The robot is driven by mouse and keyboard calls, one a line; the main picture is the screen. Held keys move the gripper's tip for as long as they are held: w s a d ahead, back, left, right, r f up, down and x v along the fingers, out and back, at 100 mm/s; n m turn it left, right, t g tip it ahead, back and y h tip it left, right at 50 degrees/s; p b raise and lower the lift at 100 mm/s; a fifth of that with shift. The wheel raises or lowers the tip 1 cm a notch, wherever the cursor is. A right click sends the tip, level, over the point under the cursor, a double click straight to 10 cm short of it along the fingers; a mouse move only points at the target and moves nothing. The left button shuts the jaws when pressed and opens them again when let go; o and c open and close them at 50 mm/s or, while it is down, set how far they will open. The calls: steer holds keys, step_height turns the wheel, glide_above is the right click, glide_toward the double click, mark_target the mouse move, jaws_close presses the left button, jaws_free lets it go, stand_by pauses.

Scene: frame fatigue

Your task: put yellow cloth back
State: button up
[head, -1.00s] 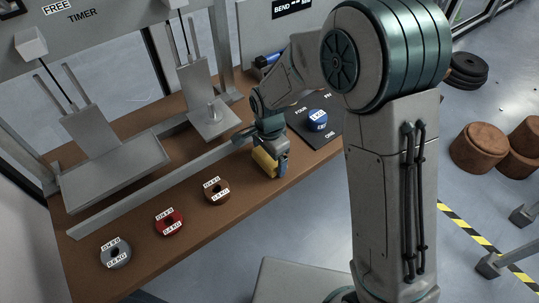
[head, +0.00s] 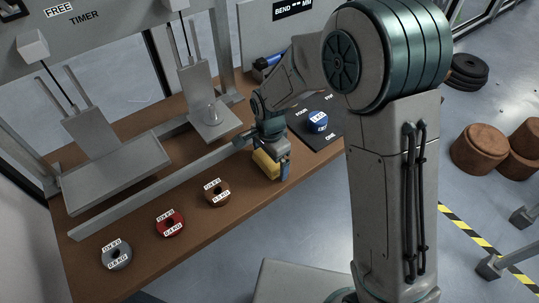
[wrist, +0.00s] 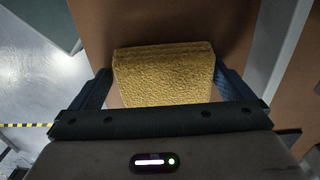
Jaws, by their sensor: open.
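The yellow cloth (head: 266,164) is a folded, block-like pad on the brown table near its front edge. In the wrist view the cloth (wrist: 165,75) lies between the two dark fingers of my gripper (wrist: 165,90). My gripper (head: 272,160) points down over the cloth in the head view. The fingers are open, with a gap visible at the right side of the cloth; the left finger is close to it. The cloth's underside is hidden, so I cannot tell if it is flat on the table.
Grey (head: 116,254), red (head: 169,223) and brown (head: 217,193) ring weights lie left along the brown table (head: 200,240). A grey rail (head: 150,190) runs behind them. A dark mat (head: 325,104) with a blue weight (head: 317,121) lies right of my gripper.

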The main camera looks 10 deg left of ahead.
step_height(320, 180, up, 14)
steer(key=s+d+r+n+t, duration=0.1)
steer(key=s+d+r+n, duration=0.1)
steer(key=d, duration=0.5)
steer(key=s+d+r+n, duration=0.1)
steer(key=d+r, duration=0.1)
steer(key=d, duration=0.6)
steer(key=s+d+n+t, duration=0.1)
steer(key=s+d+n, duration=0.4)
steer(key=s+d, duration=0.5)
steer(key=shift+d+t, duration=0.3)
steer(key=shift+d, duration=0.15)
